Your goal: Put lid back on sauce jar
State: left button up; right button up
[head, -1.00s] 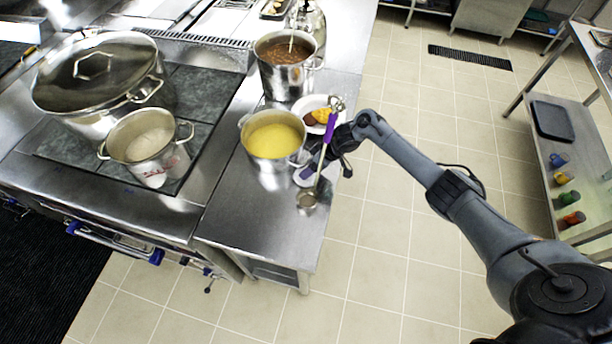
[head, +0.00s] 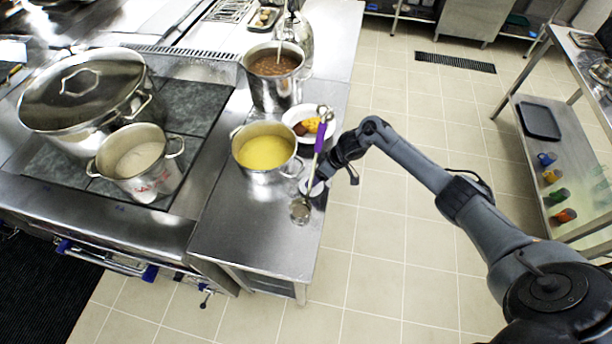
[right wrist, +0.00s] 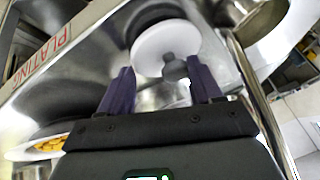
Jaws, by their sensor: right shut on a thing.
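A white round lid (right wrist: 150,45) with a grey knob (right wrist: 175,68) shows beyond my right fingertips in the right wrist view. In the head view the white lid (head: 315,187) shows just under my right gripper (head: 322,174), at the right edge of the steel counter. My right gripper (right wrist: 162,80) is shut on the lid, apparently by its knob; the exact contact is hard to see. A clear glass vessel (head: 304,38) stands at the back of the counter; I cannot tell whether it is the sauce jar. My left gripper is out of view.
A purple-handled ladle (head: 320,139) is beside my right gripper. A pot of yellow soup (head: 264,152), a plate of food (head: 292,115) and a pot of brown stew (head: 274,66) are close by.

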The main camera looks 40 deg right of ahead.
jog(key=s+d, duration=0.9)
jog(key=d, duration=0.1)
dwell(0.8)
